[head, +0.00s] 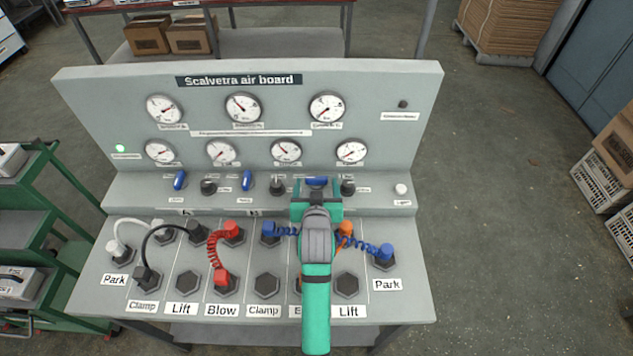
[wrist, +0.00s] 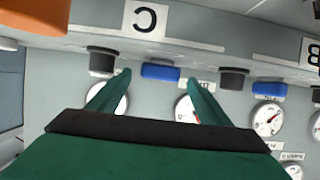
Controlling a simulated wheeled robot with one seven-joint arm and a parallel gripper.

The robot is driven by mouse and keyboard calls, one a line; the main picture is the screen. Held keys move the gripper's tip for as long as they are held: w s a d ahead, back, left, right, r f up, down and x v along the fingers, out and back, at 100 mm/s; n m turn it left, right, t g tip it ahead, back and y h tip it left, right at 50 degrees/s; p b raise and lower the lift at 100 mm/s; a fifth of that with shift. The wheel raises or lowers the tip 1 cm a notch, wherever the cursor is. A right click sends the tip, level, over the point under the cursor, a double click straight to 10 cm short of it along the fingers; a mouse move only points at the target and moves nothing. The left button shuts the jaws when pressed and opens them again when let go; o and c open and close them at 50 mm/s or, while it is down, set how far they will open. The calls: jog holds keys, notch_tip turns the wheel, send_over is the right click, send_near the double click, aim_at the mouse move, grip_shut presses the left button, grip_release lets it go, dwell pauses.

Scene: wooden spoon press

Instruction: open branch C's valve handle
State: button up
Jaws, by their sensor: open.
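Branch C's valve handle is a blue lever (wrist: 160,71), beside the plate marked C (wrist: 145,19) in the wrist view, where lettering is upside down. It lies crosswise in the picture, between my two green fingertips. My gripper (wrist: 158,78) is open, with one finger to each side of the handle; I cannot tell whether either touches it. In the head view the handle (head: 317,181) shows as a blue patch at the far end of my gripper (head: 317,190). My arm hides the C plate there.
Blue handles for the other branches (head: 180,180) (head: 248,181) stand to the left. Black knobs (head: 348,188) flank the C handle. The sloped lower panel has sockets and coiled hoses, including red (head: 215,252) and blue (head: 362,242). A green lamp (head: 120,148) is lit.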

aim_at(316, 181)
jog(key=shift+x, duration=1.1)
jog(key=c, duration=1)
jog(key=shift+c, duration=0.2)
